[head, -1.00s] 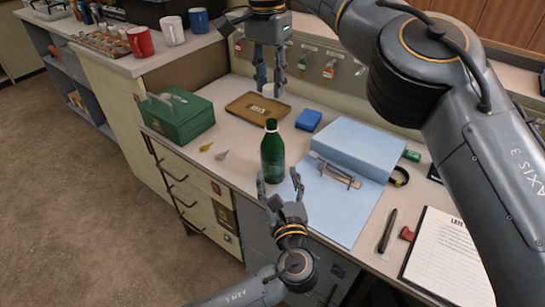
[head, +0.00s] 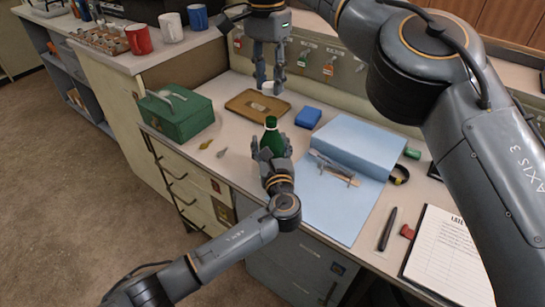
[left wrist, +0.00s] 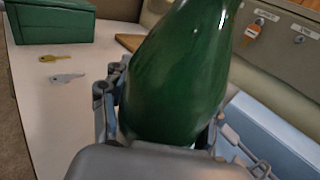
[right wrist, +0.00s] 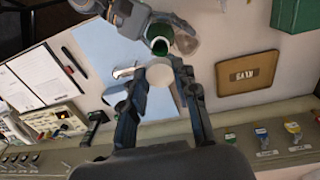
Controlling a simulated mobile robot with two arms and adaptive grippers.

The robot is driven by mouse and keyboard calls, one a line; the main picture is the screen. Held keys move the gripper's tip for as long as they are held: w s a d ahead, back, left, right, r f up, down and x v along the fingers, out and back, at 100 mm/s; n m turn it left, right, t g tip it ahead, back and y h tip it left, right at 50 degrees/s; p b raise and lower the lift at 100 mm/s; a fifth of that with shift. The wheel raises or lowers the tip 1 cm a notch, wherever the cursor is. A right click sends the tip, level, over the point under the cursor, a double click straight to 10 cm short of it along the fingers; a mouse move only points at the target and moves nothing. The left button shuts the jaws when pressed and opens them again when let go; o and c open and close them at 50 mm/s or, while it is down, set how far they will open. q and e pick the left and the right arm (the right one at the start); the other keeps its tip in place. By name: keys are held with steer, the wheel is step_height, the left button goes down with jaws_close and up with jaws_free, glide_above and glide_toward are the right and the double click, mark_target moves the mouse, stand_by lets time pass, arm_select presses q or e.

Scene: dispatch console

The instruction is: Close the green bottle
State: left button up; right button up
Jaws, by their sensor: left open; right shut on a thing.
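The green bottle (head: 271,140) stands upright on the desk; its lower part is hidden behind my left gripper in the head view. The left gripper (head: 275,150) is open, with its fingers on either side of the bottle. The left wrist view shows the bottle body (left wrist: 180,80) large between these fingers. My right gripper (head: 268,82) is shut on a round white cap (right wrist: 161,74), held above the desk beyond the bottle. In the right wrist view the bottle's top (right wrist: 159,45) shows just past the cap, apart from it.
A green box (head: 178,115) and two keys (left wrist: 60,65) lie left of the bottle. A brown tray (head: 257,106) and a blue box (head: 308,118) are behind it. A light-blue binder (head: 340,205) lies close on the right. Mugs stand on the left counter.

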arm_select(q)
steer(key=shift+c, duration=0.5)
jaws_close()
stand_by(0.3)
